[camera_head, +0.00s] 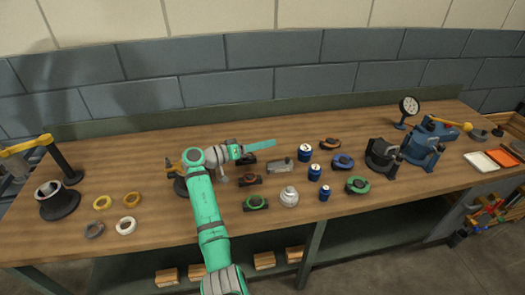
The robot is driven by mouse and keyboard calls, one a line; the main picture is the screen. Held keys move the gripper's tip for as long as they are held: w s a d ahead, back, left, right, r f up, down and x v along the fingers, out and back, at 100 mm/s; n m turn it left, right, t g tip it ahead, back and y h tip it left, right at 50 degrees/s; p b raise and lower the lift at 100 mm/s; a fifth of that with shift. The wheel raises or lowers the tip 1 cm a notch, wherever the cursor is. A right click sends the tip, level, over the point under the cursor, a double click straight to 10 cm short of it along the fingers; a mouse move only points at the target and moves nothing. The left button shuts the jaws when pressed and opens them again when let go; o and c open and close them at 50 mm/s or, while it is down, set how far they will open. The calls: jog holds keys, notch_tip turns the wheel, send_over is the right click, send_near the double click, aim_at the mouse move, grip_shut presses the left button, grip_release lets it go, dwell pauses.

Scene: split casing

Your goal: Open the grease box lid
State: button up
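My teal arm reaches over the middle of the workbench (150,215). Its end, with my gripper (243,155), is low over the bench among small parts; the fingers are too small and covered to read. A small grey metal box-like part (280,166) lies just right of my gripper, apart from it. I cannot tell for sure whether it is the grease box, and no lid can be made out on it. A shallow white tray (481,161) and an orange one (505,155) sit at the far right; neither is clearly the grease box.
Dark blocks with a brown ring (250,180) and a green ring (257,203) sit close below my gripper. A silver round part (289,196) and blue cans (305,152) stand to the right. A blue vise (426,145) is farther right.

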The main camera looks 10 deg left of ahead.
jog(key=s+d+r, duration=0.2)
jog(key=s+r, duration=0.7)
jog(key=s, duration=0.4)
jog(key=shift+s+d, duration=0.15)
jog(key=shift+d, duration=0.25)
